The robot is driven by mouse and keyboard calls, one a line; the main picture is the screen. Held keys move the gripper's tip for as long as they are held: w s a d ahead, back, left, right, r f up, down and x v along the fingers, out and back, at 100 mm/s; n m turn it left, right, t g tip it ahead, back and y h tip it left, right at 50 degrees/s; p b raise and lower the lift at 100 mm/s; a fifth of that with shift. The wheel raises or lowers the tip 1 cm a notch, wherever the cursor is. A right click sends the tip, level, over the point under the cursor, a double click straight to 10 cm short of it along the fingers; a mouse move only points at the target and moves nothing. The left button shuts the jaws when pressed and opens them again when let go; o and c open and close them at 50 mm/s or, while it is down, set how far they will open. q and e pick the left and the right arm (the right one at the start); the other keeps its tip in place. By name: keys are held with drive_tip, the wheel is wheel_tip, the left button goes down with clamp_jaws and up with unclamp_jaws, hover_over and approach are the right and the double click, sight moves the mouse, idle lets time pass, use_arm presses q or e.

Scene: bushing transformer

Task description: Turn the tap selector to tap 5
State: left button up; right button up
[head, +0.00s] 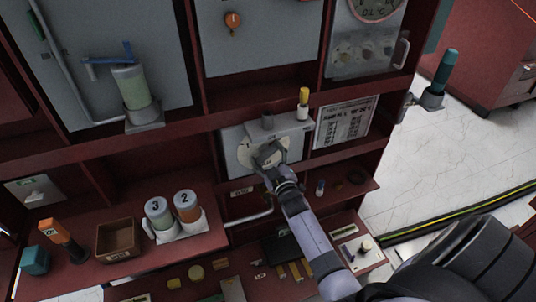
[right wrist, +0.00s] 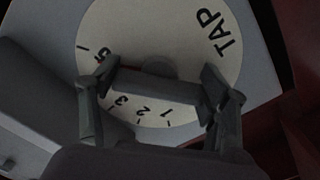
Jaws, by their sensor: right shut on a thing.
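The tap selector is a cream round dial (head: 246,154) on a grey panel in the middle of the red rack. In the right wrist view the dial (right wrist: 150,30) shows "TAP" and the numbers 5, 3, 2 and 1. A dark grey bar knob (right wrist: 155,86) crosses it, its left end between the 5 and the 3, where the left finger covers the scale. I cannot tell which end is the pointer. My right gripper (head: 268,156) is shut on this knob, one finger at each end; it also shows in the right wrist view (right wrist: 158,76). My left gripper is not in view.
Above the dial, a grey ledge (head: 285,132) carries a yellow-topped fitting (head: 303,103). A printed chart (head: 345,122) is at its right. Below left, a shelf holds cylinders marked 3 (head: 158,213) and 2 (head: 187,206) and a brown box (head: 117,240).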

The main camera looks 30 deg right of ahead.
drive_tip(key=shift+f+m, duration=0.1)
drive_tip(key=shift+m, duration=0.8)
drive_tip(key=o, duration=1.2)
drive_tip(key=shift+c, duration=0.2)
drive_tip(key=shift+s, duration=0.1)
drive_tip(key=v, duration=1.2)
